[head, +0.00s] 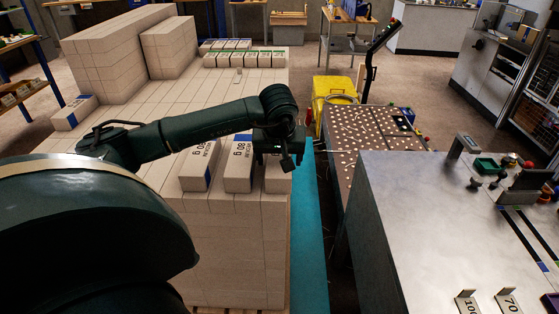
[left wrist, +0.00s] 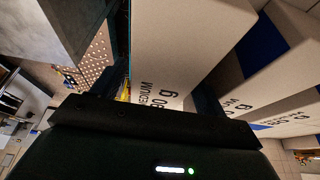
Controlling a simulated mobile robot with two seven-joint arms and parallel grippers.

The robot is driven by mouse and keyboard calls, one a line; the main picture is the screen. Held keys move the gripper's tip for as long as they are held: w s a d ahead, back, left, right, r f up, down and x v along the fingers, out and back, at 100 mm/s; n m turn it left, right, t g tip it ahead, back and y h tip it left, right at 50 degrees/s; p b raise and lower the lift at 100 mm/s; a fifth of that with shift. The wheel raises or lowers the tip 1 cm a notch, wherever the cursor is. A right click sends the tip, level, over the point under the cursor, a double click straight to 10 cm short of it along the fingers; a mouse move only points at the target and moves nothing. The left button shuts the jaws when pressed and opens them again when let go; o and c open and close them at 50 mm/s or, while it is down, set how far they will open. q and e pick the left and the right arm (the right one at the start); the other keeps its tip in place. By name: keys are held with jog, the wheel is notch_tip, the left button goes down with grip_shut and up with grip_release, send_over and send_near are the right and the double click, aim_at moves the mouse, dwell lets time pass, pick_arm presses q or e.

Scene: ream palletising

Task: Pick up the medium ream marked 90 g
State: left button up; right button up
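My left gripper (head: 272,150) is over this ream. In the left wrist view one dark finger stands by the ream's right side; floor colours show beside its left edge, and I see no firm contact. The ream appears to rest on the stack. My right gripper is not in view.
A ream marked 80 g (head: 238,172) stands close beside, then another blue-edged ream (head: 198,168). Taller stacks (head: 115,55) and rows of small reams (head: 245,60) lie farther back. A teal strip (head: 308,240) separates the stack from a metal table (head: 440,200).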

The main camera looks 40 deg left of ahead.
pick_arm(q)
jog(key=c, duration=1.2)
jog(key=shift+r, duration=0.1)
jog(key=shift+r, duration=0.1)
